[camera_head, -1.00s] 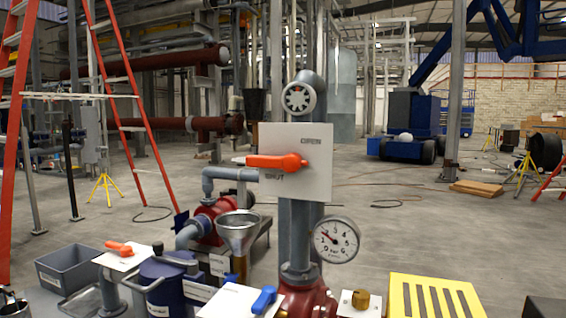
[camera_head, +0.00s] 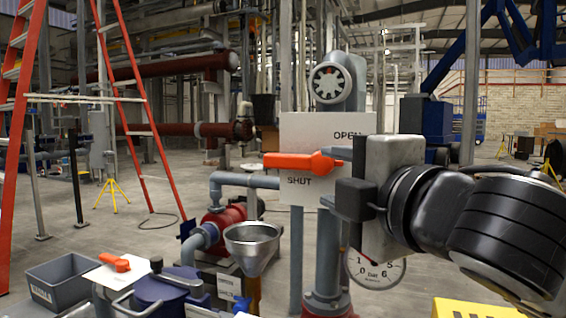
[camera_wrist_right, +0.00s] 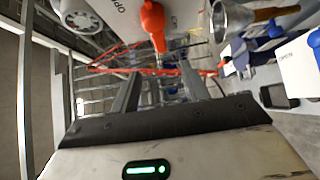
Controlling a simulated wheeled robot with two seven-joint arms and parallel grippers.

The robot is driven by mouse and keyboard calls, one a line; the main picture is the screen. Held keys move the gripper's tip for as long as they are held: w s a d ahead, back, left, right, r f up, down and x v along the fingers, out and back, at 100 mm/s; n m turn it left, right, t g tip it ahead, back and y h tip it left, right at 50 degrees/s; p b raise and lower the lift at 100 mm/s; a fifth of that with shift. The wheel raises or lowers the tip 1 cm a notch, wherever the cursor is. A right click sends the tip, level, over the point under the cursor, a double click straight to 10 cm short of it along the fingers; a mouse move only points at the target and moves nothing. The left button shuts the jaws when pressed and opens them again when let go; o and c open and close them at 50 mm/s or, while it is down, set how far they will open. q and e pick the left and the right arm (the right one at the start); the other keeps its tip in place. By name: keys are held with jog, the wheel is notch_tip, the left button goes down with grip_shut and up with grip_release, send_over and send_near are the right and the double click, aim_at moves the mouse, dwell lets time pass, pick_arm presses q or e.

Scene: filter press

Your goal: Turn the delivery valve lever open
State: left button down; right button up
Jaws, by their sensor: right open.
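The orange delivery valve lever (camera_head: 298,162) lies horizontal on a white plate (camera_head: 305,130) on the grey pipe, its handle pointing left. It is just above the word SHUT; OPEN is at the plate's upper right. My right gripper (camera_head: 328,178) comes in from the right, in front of the plate's right part, with its fingers open and empty. In the right wrist view the lever (camera_wrist_right: 153,25) shows beyond the two spread fingers (camera_wrist_right: 160,68), roughly in line with the gap. Contact cannot be told. My left gripper is not seen.
A round gauge (camera_head: 375,268) is partly hidden behind my right gripper. A handwheel-like knob (camera_head: 331,83) sits above the plate. A metal funnel (camera_head: 252,243), a second orange lever (camera_head: 115,262) and a grey bin (camera_head: 65,280) are lower left.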

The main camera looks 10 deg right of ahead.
aim_at(289, 163)
pick_arm(q)
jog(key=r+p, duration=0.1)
jog(key=p, duration=0.2)
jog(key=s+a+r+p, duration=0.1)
jog(key=p, duration=0.3)
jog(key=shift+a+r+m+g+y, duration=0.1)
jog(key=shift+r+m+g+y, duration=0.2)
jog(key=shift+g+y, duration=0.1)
pick_arm(e)
jog(key=w+a, duration=0.1)
jog(key=w, duration=0.4)
jog(key=w+a, duration=0.1)
jog(key=w, duration=0.4)
jog(key=w+a, duration=0.1)
jog(key=w, duration=0.4)
jog(key=shift+w, duration=0.15)
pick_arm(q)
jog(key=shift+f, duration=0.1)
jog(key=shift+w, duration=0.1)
pick_arm(e)
grip_shut()
